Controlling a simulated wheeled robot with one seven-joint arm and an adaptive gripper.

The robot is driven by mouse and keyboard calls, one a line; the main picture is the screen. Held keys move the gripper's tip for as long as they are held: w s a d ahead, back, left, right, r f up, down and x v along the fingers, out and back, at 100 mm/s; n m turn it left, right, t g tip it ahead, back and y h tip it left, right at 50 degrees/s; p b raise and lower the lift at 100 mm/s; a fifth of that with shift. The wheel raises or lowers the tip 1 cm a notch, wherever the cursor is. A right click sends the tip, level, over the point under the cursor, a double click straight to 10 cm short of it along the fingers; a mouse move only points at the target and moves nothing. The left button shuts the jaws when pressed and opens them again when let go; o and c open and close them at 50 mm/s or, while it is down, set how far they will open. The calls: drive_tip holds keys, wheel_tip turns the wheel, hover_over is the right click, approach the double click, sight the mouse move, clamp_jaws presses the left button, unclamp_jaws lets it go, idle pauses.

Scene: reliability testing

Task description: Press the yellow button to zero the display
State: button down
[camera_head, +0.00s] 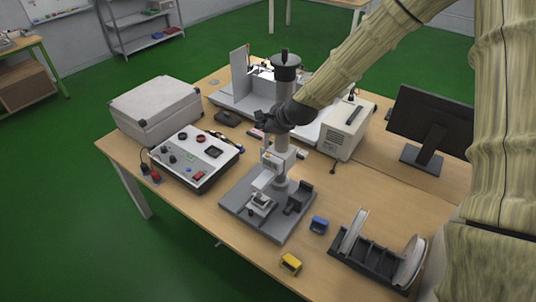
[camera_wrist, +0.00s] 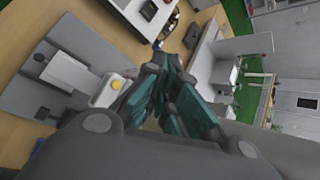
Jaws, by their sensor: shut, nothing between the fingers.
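The yellow button (camera_wrist: 117,84) is a small round spot on a light grey gauge body (camera_wrist: 103,95) in the wrist view. The gauge (camera_head: 270,161) also shows in the head view, mounted on the column of a grey test stand (camera_head: 238,210). I cannot make out the button there, and no display reading is legible. My gripper (camera_wrist: 160,64) has dark grey and teal fingers and is shut and empty. In the wrist view the fingers are just right of the button. In the head view my gripper (camera_head: 264,119) is beside the column, above the gauge. Contact with the button is not visible.
A control box (camera_head: 195,158) with knobs and a grey case (camera_head: 155,108) stand to the left on the wooden table (camera_head: 190,215). A yellow block (camera_head: 291,262), a blue block (camera_head: 319,224) and a spool rack (camera_head: 365,262) lie at the front right. A monitor (camera_head: 430,120) stands behind them.

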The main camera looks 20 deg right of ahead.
sight(268, 155)
drive_tip(key=shift+d+f+b, duration=0.15)
drive_tip(key=shift+f+b, duration=2.5)
drive_tip(key=shift+f, duration=1.75)
drive_tip(key=shift+r, duration=0.1)
drive_tip(key=shift+f, duration=0.2)
drive_tip(key=shift+f, duration=0.3)
